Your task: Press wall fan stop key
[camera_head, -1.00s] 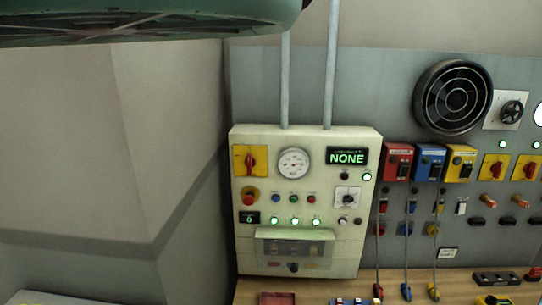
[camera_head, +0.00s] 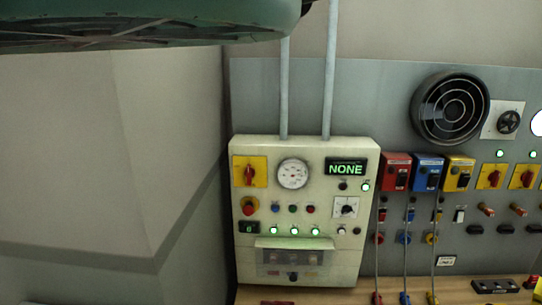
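A black round wall fan (camera_head: 450,108) with a ringed grille is mounted on the grey wall panel at the upper right. A black knob on a white plate (camera_head: 508,122) sits just right of the fan. I cannot tell which control is the fan's stop key; labels are too small to read. My gripper is not in view.
Red (camera_head: 396,172), blue (camera_head: 428,172) and yellow (camera_head: 459,174) switch boxes with hanging cables stand right of the control box. A wooden bench (camera_head: 350,294) runs below. A large green object (camera_head: 150,22) overhangs the top left. Plain wall fills the left.

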